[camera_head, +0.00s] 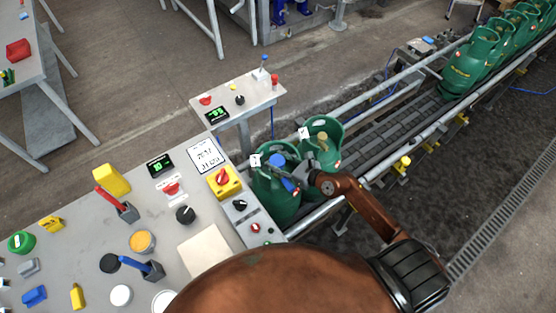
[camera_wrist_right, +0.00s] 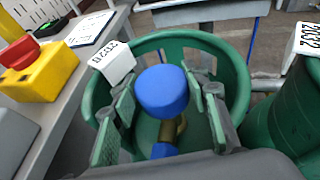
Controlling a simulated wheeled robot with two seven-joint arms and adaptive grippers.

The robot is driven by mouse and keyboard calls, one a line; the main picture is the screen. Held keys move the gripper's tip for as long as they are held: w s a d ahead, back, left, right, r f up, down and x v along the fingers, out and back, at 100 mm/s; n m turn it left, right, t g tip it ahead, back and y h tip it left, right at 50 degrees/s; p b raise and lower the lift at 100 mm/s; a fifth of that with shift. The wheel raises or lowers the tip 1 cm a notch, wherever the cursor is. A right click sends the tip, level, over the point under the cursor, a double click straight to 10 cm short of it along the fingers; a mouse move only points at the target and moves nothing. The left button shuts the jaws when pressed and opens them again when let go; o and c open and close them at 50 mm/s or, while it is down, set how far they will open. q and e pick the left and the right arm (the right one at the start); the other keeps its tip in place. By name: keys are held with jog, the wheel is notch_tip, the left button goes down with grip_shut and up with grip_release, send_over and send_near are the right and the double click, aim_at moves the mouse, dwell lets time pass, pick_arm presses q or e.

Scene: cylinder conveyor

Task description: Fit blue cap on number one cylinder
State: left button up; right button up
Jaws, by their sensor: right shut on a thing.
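Two green cylinders stand at the near end of the conveyor. The front cylinder (camera_head: 277,201) is under my right gripper (camera_head: 284,170); its open collar (camera_wrist_right: 240,75) surrounds the fingers in the right wrist view. My right gripper (camera_wrist_right: 157,82) is shut on the blue cap (camera_wrist_right: 162,92), which also shows in the head view (camera_head: 277,159). The cap is inside the collar, close to a brass valve (camera_wrist_right: 171,131); I cannot tell whether it is seated. Another blue piece (camera_wrist_right: 163,150) shows below it. The second cylinder (camera_head: 323,136) has a bare brass valve (camera_head: 321,142). My left gripper is not in view.
A grey control table (camera_head: 205,250) with knobs, a red button on a yellow box (camera_head: 223,180), and two marker-like tools stands at left. More green cylinders (camera_head: 468,65) wait up the conveyor (camera_head: 395,120). A white tag (camera_wrist_right: 117,62) sits on the front collar.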

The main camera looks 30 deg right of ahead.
jog(key=shift+f+b, duration=0.3)
jog(key=shift+f, duration=0.2)
jog(key=o, duration=0.9)
jog(key=shift+c, duration=0.2)
jog(key=shift+o, duration=0.8)
jog(key=shift+d, duration=0.1)
jog(key=v, duration=1.2)
jog(key=shift+r, duration=0.1)
